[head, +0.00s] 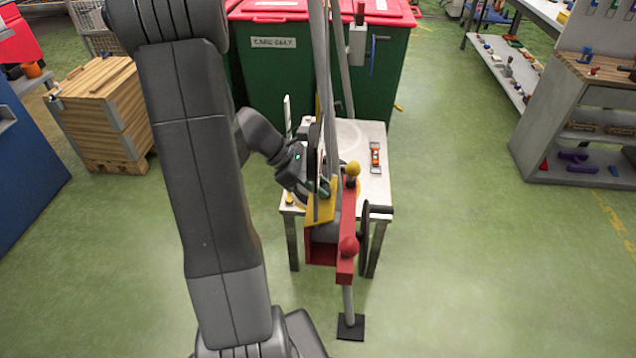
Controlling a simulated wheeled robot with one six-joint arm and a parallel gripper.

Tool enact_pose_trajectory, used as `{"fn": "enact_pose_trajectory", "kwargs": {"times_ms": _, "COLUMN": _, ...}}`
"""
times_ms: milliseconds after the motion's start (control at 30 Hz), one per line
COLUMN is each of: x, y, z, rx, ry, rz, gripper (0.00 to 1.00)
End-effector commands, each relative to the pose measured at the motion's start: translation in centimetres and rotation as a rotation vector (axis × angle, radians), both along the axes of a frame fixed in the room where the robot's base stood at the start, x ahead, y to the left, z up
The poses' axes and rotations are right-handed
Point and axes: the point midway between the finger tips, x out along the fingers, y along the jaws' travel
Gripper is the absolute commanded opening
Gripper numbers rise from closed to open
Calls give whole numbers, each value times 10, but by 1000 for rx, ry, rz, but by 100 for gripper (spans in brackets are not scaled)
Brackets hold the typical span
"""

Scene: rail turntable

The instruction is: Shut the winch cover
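The winch (345,235) is a red frame with a grey drum inside, standing on a post in front of a small white table. A yellow plate (320,212), which looks like its cover, sits at the upper left of the red frame; I cannot tell whether it is fully shut. My gripper (324,187) is at the upper edge of the yellow plate, just left of the yellow knob (352,169). Thin grey poles partly hide the fingers, so their opening and any contact are unclear.
The white table (350,135) behind the winch carries a small orange-and-white item (375,157). Green bins (385,75) stand behind, a wooden crate (105,110) at left. Floor at right is clear.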

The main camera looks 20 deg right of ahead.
Motion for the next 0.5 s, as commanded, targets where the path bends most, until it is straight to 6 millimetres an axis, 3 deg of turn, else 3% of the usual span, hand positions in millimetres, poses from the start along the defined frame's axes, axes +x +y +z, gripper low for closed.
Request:
{"fn": "enact_pose_trajectory", "kwargs": {"times_ms": 100, "x": 0, "y": 0, "z": 0, "rx": 0, "ry": 0, "rz": 0, "gripper": 44}}
{"fn": "enact_pose_trajectory", "kwargs": {"times_ms": 500, "x": 5, "y": 7, "z": 9, "rx": -3, "ry": -2, "rz": 2, "gripper": 44}}
